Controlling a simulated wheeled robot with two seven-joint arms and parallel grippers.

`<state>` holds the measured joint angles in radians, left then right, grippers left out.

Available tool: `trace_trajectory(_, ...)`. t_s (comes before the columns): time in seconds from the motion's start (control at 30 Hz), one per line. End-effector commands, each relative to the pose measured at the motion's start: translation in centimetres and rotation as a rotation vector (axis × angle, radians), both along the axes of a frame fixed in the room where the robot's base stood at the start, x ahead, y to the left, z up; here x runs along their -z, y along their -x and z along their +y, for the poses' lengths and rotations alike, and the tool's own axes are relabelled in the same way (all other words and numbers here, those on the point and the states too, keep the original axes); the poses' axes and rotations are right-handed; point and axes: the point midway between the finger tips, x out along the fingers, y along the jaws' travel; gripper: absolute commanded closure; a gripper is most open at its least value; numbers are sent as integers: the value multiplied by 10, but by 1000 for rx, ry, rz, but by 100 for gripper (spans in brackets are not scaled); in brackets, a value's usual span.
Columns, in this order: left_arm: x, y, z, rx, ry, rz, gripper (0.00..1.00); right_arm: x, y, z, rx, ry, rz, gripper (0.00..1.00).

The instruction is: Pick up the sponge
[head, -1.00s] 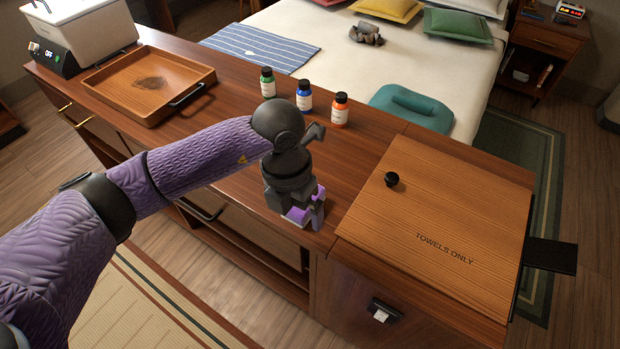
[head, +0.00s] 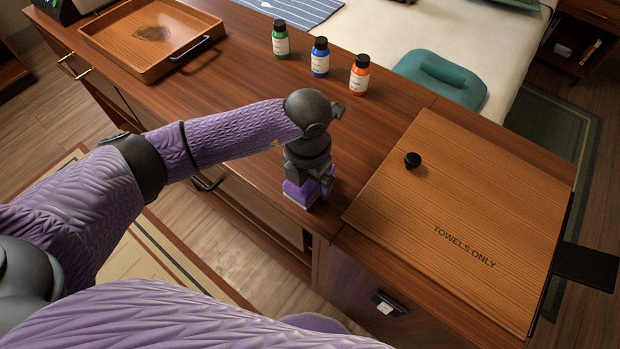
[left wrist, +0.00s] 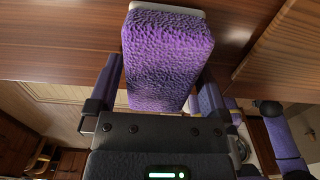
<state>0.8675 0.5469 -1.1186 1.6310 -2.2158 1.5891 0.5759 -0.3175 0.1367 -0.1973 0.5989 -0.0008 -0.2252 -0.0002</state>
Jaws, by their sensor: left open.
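The sponge (head: 296,196) is a purple block with a pale underside, at the front edge of the wooden counter, left of the wooden lid. In the head view the left gripper (head: 309,188) points down over it and hides much of it. In the left wrist view the sponge (left wrist: 168,55) shows its rough purple top between the fingers of the open left gripper (left wrist: 160,80). One finger stands on each side of it. A narrow gap shows on the left; contact on the right is hard to tell. The right gripper is not in view.
A lid marked "TOWELS ONLY" (head: 475,215) with a black knob (head: 412,160) lies to the right. Green (head: 280,42), blue (head: 320,60) and orange (head: 359,78) bottles stand behind the gripper. A wooden tray (head: 128,50) is at the back left.

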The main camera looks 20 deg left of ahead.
Motion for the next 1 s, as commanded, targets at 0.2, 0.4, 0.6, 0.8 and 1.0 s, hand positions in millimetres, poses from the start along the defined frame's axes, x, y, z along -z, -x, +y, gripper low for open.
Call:
trace_trajectory(0.2, -2, 0, 0, 0, 0, -1, 30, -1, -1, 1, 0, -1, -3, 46)
trace_trajectory(0.4, -2, 0, 0, 0, 0, -1, 72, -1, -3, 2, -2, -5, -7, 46)
trace_trajectory(0.6, -3, 0, 0, 0, 0, -1, 74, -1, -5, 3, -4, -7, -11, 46)
trace_trajectory(0.8, -46, -1, 0, 0, 1, -7, 74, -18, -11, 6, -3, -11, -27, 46)
trace_trajectory(1.0, -92, -1, 0, 0, 1, -5, 74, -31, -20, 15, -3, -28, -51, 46)
